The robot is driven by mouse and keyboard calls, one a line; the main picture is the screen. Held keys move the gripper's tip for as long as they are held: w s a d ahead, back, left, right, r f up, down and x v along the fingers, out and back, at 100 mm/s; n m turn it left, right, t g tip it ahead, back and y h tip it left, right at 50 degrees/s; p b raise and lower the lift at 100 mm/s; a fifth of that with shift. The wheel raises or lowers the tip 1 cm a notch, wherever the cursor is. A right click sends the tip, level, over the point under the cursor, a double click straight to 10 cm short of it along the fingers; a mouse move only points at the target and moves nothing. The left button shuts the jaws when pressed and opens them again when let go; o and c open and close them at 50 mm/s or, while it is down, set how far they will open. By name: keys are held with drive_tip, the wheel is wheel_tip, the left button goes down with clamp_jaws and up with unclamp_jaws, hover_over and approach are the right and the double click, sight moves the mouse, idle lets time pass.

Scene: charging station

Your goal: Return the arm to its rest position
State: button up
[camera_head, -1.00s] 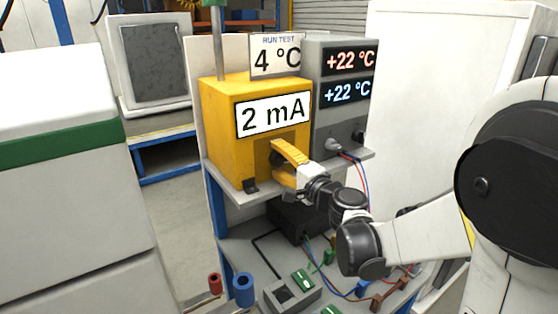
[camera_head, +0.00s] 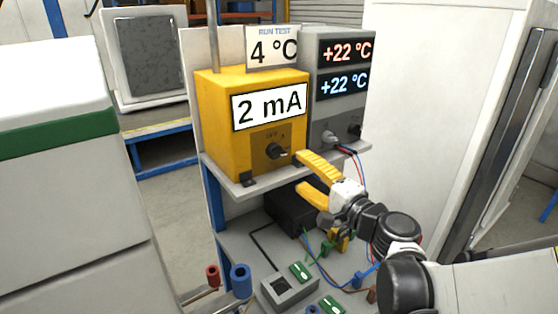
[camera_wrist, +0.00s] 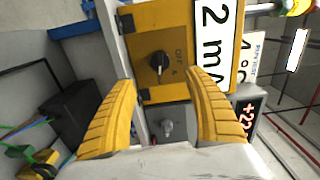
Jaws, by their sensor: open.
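My gripper (camera_head: 309,178) has yellow ribbed fingers spread apart with nothing between them. In the head view it is in front of and below the yellow box (camera_head: 217,125), near the shelf edge, clear of the box. The box has a display reading "2 mA" (camera_head: 269,104) and a black knob (camera_head: 276,151) on a small panel. In the wrist view my gripper (camera_wrist: 165,95) is open, with the black knob (camera_wrist: 158,62) ahead between the fingers and apart from them. My arm reaches in from the lower right.
A grey unit (camera_head: 324,108) with two "+22 °C" displays stands right of the box on the shelf (camera_head: 228,187). Below are a black box (camera_head: 290,207), wires, green connectors and a grey switch box (camera_head: 288,289). A white cabinet (camera_head: 430,100) stands right; a white-green machine (camera_head: 60,190) stands left.

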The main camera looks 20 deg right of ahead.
drive_tip(key=s+a+f+n+g, duration=0.7)
drive_tip(key=s+a+n, duration=0.1)
drive_tip(key=a, duration=0.1)
drive_tip(key=s+d+f+n+g+h, duration=0.3)
drive_tip(key=s+d+n+h, duration=0.2)
drive_tip(key=s, duration=0.5)
drive_tip(key=shift+s+d+f+n+h, duration=0.2)
drive_tip(key=shift+s+d+n+h, duration=0.1)
drive_tip(key=shift+s+n, duration=0.15)
